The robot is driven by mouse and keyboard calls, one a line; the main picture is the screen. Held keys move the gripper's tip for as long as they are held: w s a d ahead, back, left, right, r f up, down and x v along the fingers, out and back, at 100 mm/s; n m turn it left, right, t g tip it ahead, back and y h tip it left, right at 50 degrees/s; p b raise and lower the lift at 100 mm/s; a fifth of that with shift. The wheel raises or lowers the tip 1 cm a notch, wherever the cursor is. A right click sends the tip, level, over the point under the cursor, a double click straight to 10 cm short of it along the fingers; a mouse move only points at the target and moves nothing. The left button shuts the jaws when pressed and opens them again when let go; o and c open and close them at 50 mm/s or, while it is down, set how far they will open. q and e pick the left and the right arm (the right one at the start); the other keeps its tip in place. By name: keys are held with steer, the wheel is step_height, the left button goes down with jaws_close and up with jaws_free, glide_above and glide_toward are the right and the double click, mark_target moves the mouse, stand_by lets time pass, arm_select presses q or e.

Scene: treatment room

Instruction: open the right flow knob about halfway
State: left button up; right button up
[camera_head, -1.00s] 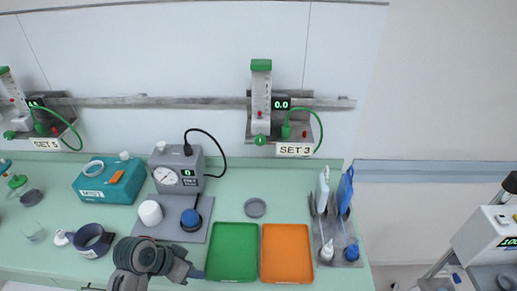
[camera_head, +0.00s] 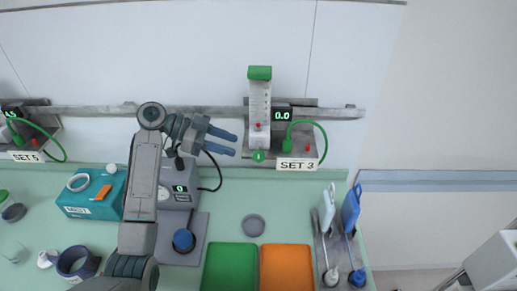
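The right flowmeter (camera_head: 259,108) is a clear upright tube with a green cap on the wall rail. Its green flow knob (camera_head: 259,156) sits at the tube's foot. The display (camera_head: 282,115) beside it reads 0.0, and the label (camera_head: 297,164) below reads SET 3. My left gripper (camera_head: 235,145) is just left of the knob, with its two fingers apart, pointing right. It is empty and appears clear of the knob; the exact depth gap cannot be told. My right gripper is not in view.
A green hose (camera_head: 303,124) loops right of the display. Below are a grey gauge box (camera_head: 180,190), partly behind my arm, a teal box (camera_head: 88,200), a green tray (camera_head: 230,268), an orange tray (camera_head: 287,268) and a rack with blue and white paddles (camera_head: 351,208). Another flow unit, SET 5 (camera_head: 27,156), is at left.

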mark_target(255, 152)
arm_select(q)
steer(key=p+x, duration=0.1)
steer(key=x, duration=0.2)
steer(key=shift+s+d+r+p, duration=0.1)
steer(key=shift+d+r+p, duration=0.05)
steer(key=shift+d+p, duration=0.2)
steer(key=p+x, duration=0.1)
steer(key=x, duration=0.1)
steer(key=p+x, duration=0.1)
steer(key=x, duration=0.2)
steer(key=shift+d+f+p, duration=0.2)
steer(key=shift+f+p, duration=0.1)
steer(key=shift+f, duration=0.15)
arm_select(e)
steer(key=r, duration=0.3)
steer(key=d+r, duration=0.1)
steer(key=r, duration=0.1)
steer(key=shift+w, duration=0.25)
arm_select(q)
steer(key=shift+c, duration=0.4)
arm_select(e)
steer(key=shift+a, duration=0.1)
